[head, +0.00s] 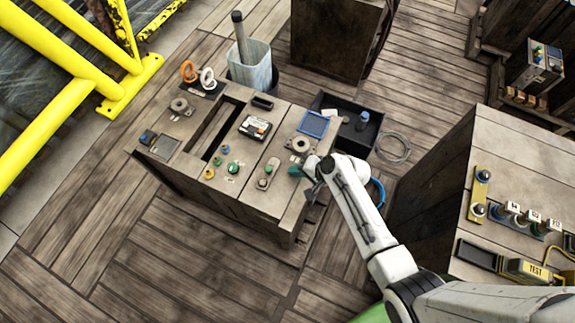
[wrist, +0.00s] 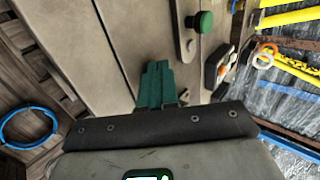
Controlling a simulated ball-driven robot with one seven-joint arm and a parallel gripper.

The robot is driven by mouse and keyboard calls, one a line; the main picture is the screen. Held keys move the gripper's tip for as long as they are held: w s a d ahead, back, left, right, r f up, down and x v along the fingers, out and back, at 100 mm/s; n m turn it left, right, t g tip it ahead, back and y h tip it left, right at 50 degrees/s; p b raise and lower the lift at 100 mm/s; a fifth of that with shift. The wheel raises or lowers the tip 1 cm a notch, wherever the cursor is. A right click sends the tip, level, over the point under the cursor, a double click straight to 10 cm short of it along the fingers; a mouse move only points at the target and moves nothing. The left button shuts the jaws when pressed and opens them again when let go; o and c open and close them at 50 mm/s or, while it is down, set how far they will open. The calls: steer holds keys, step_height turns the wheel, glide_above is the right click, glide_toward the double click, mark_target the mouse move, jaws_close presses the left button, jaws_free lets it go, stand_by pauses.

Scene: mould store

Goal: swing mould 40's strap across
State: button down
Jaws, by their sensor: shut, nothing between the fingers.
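My gripper (head: 297,171) is at the right front edge of the wooden bench (head: 205,190). Its green fingers (wrist: 156,86) are shut and empty in the wrist view. A narrow grey metal strap (head: 268,172) with a green knob lies on the bench top, left of the gripper and apart from it. In the wrist view the strap (wrist: 186,36) and its green knob (wrist: 203,21) are ahead of the fingertips. I cannot read any number 40, so I cannot tell for sure that this is that mould's strap. The fingertips' undersides are hidden.
Coloured buttons (head: 226,150), a display unit (head: 255,128), a blue-framed panel (head: 314,124) and a round flanged fitting (head: 299,146) share the bench. A long slot (head: 214,130) crosses it. A dark tray (head: 347,119) stands behind; another wooden bench (head: 519,160) is right.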

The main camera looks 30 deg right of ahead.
mark_target(279, 166)
steer(key=shift+w+a+r, duration=0.1)
steer(key=shift+w+a, duration=0.35)
steer(key=shift+w, duration=0.25)
steer(key=shift+w+a+r, duration=0.1)
steer(key=shift+w+a, duration=0.3)
steer(key=shift+w, duration=0.25)
steer(key=shift+w+f, duration=0.1)
steer(key=shift+w+n+y+b, duration=0.2)
steer(key=shift+n+y+b, duration=0.1)
